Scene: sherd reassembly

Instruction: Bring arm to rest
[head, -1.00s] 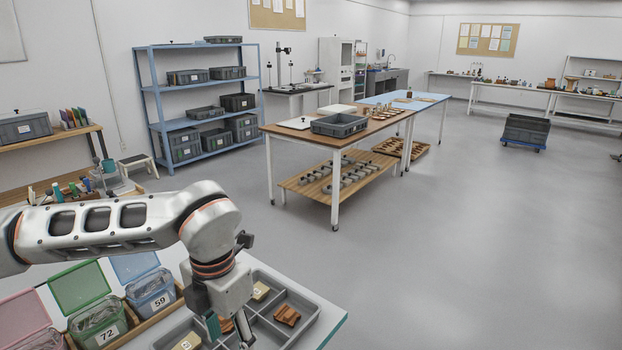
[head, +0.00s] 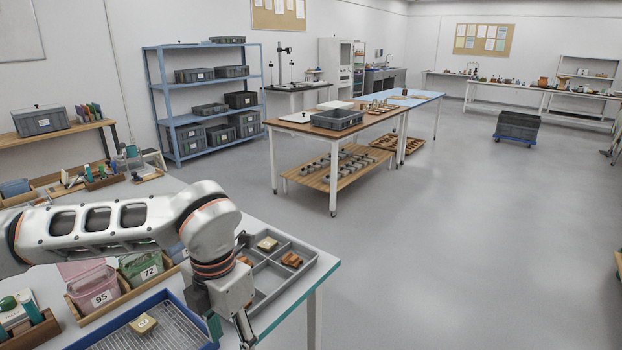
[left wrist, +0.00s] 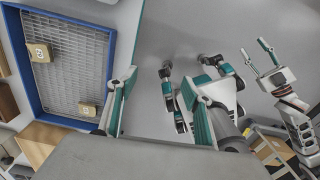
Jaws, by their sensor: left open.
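My left arm comes in from the left in the head view, bent over the workbench. Its gripper (head: 230,332) points down by the grey divided tray (head: 262,298) and is open, with nothing seen between its fingers. In the left wrist view the left gripper's teal-padded fingers (left wrist: 158,84) stand apart over grey floor, beside the blue-rimmed wire tray (left wrist: 110,70). My right gripper (left wrist: 258,58) shows at the right of that view, fingers spread and empty. It is not in the head view.
The blue-rimmed tray (head: 83,342) holds tan labelled blocks (head: 144,323). Orange-brown sherds (head: 291,259) lie in the grey tray. Lidded bins marked 95 (head: 100,297) and 72 (head: 148,271) stand behind. A long table (head: 372,128) stands farther off; floor right of the bench is clear.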

